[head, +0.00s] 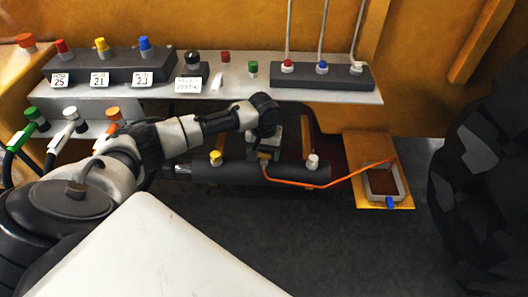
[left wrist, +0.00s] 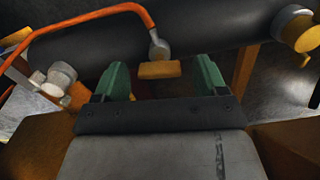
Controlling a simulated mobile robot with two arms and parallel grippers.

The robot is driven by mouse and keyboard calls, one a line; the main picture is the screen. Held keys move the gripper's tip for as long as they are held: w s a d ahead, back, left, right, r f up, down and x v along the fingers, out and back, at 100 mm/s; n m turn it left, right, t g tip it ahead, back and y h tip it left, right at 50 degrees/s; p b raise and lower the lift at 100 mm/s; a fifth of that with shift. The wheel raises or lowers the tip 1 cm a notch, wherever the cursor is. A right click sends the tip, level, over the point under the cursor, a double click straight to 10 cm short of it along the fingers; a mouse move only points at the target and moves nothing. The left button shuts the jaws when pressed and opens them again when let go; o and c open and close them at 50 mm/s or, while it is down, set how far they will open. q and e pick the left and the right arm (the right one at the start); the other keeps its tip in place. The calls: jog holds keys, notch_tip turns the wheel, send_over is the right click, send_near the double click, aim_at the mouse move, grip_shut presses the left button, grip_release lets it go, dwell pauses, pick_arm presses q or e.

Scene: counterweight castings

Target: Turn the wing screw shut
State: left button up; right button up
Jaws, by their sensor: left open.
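The wing screw (left wrist: 159,69) shows in the left wrist view as a small flat orange-yellow bar in front of a round metal fitting (left wrist: 159,48). The fitting sits against a dark horizontal cylinder (left wrist: 110,48), and an orange hose curves away from it. My left gripper (left wrist: 163,80) is open, its green fingers on either side of the wing screw with a gap on each side. In the head view my left gripper (head: 265,146) reaches down to the middle of the cylinder (head: 240,173) and partly hides the screw. My right gripper is not in view.
A yellow knob (head: 216,158) and a white knob (head: 313,161) stand on the cylinder. The orange hose (head: 300,186) runs right to a small tray (head: 402,183). Above is a grey shelf (head: 330,93) with several coloured knobs; hose couplings hang at the left.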

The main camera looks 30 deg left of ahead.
pick_arm(q)
jog(key=c, duration=0.9)
jog(key=shift+r+m+p, duration=0.15)
jog(key=shift+m+p, duration=0.35)
jog(key=shift+p, duration=0.35)
jog(key=m+p, duration=0.5)
jog(key=m, duration=0.1)
jog(key=shift+m+p, duration=0.4)
jog(key=m+p, duration=0.1)
jog(key=m, duration=0.1)
jog(key=shift+m, duration=0.3)
jog(key=m, duration=0.2)
jog(key=shift+m+p, duration=0.3)
jog(key=shift+p, duration=0.05)
jog(key=shift+m, duration=1.4)
jog(key=shift+f, duration=0.2)
